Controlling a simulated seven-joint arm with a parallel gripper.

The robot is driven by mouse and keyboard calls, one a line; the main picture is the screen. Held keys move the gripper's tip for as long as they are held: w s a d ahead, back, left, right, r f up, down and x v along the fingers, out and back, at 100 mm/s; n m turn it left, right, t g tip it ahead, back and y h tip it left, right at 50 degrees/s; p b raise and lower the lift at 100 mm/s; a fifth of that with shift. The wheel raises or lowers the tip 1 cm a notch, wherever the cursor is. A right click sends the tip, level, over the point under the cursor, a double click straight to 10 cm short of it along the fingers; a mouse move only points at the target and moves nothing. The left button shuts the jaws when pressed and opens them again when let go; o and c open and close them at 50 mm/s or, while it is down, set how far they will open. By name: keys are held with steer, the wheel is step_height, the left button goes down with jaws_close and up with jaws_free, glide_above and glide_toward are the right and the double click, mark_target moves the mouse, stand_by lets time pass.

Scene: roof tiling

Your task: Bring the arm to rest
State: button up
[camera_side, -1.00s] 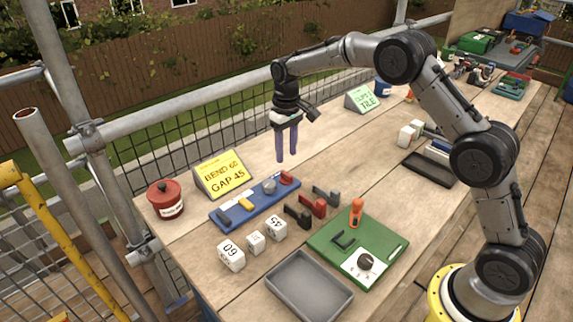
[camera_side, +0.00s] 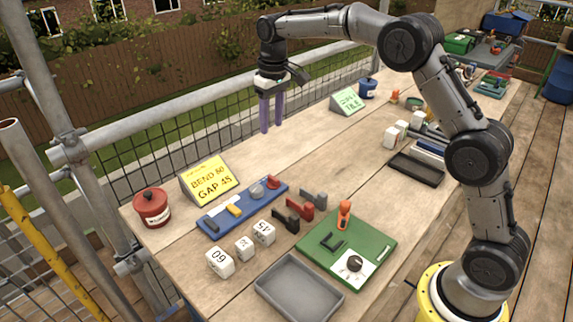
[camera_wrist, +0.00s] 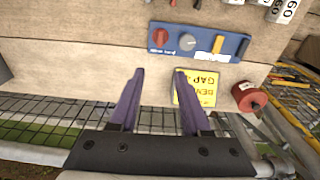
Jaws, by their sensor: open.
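My gripper (camera_side: 271,113) hangs above the far edge of the wooden bench (camera_side: 300,150) in the side view, its two purple fingers apart with nothing between them. In the wrist view my gripper (camera_wrist: 160,85) is also open and empty over bare wood. The yellow sign reading BEND 60 GAP 45 (camera_side: 209,181) stands to its lower left in the side view. The blue tray (camera_side: 243,208) with a red knob, a grey knob and small pieces lies in front of that sign. My fingers touch none of these.
A red pot (camera_side: 152,207) stands at the bench's left end. White numbered blocks (camera_side: 220,262), a grey tray (camera_side: 299,287) and a green board (camera_side: 372,232) lie nearer. A green sign (camera_side: 346,101) and blue pot (camera_side: 368,88) stand at the back. The scaffold rail (camera_side: 160,118) runs behind the bench.

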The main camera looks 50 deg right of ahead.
steer(key=s+r+t, duration=0.2)
steer(key=s+r, duration=0.6)
steer(key=r, duration=0.3)
steer(key=s+a+r+t, duration=0.1)
steer(key=s+r, duration=0.1)
steer(key=s, duration=0.5)
steer(key=s+r+t, duration=0.1)
steer(key=s+r, duration=0.2)
steer(key=s, duration=0.3)
steer(key=s+f, duration=1.2)
steer(key=s, duration=0.4)
steer(key=shift+s+a+t, duration=0.2)
steer(key=shift+s+t, duration=0.05)
steer(key=shift+t, duration=0.15)
